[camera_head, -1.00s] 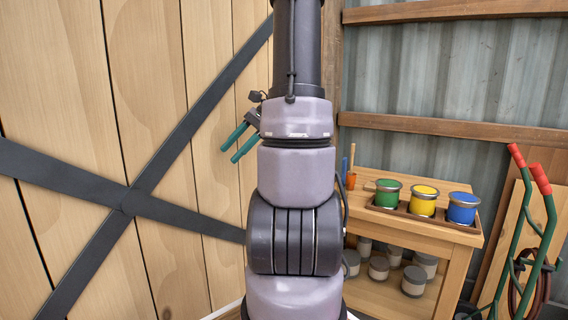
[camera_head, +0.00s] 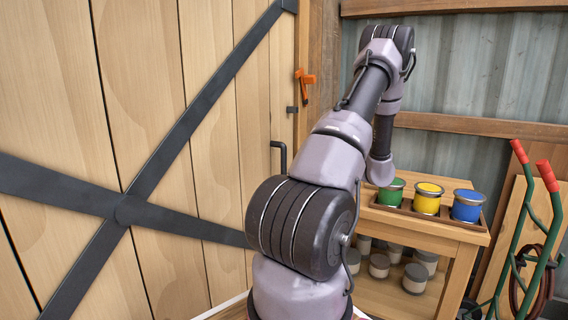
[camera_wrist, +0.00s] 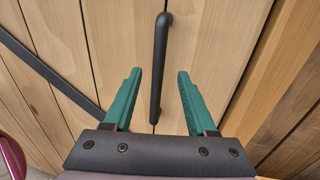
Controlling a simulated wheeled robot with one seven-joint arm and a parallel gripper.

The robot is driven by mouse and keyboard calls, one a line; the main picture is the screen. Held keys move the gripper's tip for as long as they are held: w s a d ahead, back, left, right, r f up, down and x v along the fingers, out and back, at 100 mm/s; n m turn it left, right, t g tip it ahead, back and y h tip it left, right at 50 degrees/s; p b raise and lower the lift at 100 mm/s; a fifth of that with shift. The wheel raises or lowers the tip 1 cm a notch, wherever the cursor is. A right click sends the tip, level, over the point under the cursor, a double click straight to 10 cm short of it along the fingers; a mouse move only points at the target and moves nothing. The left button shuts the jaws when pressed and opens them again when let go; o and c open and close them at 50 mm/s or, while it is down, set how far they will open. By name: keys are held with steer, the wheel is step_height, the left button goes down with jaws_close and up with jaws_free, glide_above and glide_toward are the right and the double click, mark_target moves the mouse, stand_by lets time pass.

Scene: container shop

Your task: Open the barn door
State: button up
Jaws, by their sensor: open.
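The barn door (camera_head: 60,115) is made of pale vertical planks with dark crossed straps and fills the left of the head view. It appears shut against its wooden post. Its dark bar handle (camera_head: 282,160) is near the right edge, and an orange latch (camera_head: 304,84) sits above it on the post side. In the wrist view the handle (camera_wrist: 159,66) stands upright between the fingers. My gripper (camera_wrist: 160,80) is open, with one teal finger on each side of the handle and a gap to both. In the head view my arm hides the gripper.
A wooden workbench (camera_head: 437,233) stands right of my arm. On it a tray holds a green can (camera_head: 392,190), a yellow can (camera_head: 427,198) and a blue can (camera_head: 467,205). Several grey cans are on its lower shelf. A green hand truck (camera_head: 546,225) leans at the far right.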

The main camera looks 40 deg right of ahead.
mark_target(284, 162)
steer(key=x, duration=0.9)
steer(key=shift+a, duration=0.1)
steer(key=shift+r, duration=0.1)
jaws_close()
stand_by(1.0)
